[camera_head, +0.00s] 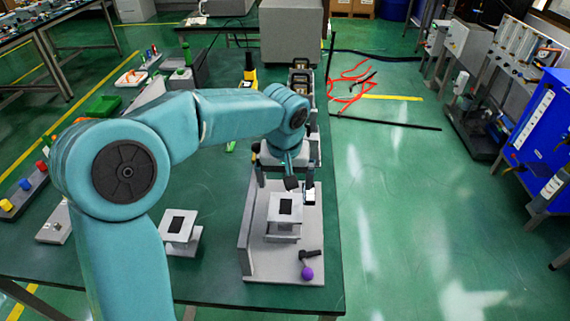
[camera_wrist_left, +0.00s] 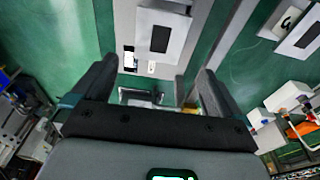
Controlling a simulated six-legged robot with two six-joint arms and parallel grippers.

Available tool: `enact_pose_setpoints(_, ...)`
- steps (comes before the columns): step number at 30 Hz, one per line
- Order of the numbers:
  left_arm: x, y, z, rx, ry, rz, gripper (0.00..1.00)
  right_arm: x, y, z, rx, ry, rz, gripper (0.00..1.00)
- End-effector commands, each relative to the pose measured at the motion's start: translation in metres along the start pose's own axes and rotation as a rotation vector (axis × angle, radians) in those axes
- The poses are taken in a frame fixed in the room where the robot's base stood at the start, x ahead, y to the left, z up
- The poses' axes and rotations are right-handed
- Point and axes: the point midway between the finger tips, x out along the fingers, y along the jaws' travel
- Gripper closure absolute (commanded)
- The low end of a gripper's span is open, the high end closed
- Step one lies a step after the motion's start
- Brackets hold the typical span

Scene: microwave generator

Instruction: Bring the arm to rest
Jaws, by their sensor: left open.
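My left arm (camera_head: 240,115) is teal and reaches in from the left over the green table. Its gripper (camera_head: 286,184) hangs above the grey L-shaped fixture, just behind a grey block (camera_head: 285,208) with a dark square on its top. In the left wrist view the two dark fingers of the gripper (camera_wrist_left: 155,88) are spread wide. Nothing is held between them. The block (camera_wrist_left: 163,35) shows there beyond the fingertips, apart from them. My right gripper is in neither view.
The grey fixture (camera_head: 262,268) carries a lever with a purple knob (camera_head: 307,273). A second grey block (camera_head: 180,226) stands to the left. Green, red and yellow parts and trays lie along the left side. Open green floor (camera_head: 420,200) lies right of the table.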

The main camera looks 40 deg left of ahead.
Motion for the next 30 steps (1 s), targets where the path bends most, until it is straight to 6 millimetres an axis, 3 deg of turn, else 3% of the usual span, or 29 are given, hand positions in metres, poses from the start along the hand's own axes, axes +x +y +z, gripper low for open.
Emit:
enact_pose_setpoints(1,-0.013,0.001,-0.001,0.000,0.005,0.003,0.00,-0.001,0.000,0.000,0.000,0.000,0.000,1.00)
enact_pose_setpoints(6,-0.042,0.001,-0.001,0.001,0.003,0.001,0.00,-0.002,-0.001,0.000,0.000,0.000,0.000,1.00)
enact_pose_setpoints(17,-0.056,0.000,0.000,0.000,0.000,0.000,0.00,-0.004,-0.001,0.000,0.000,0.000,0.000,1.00)
enact_pose_setpoints(30,-0.123,0.000,-0.011,0.000,0.000,-0.001,0.00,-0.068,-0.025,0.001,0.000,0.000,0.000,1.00)
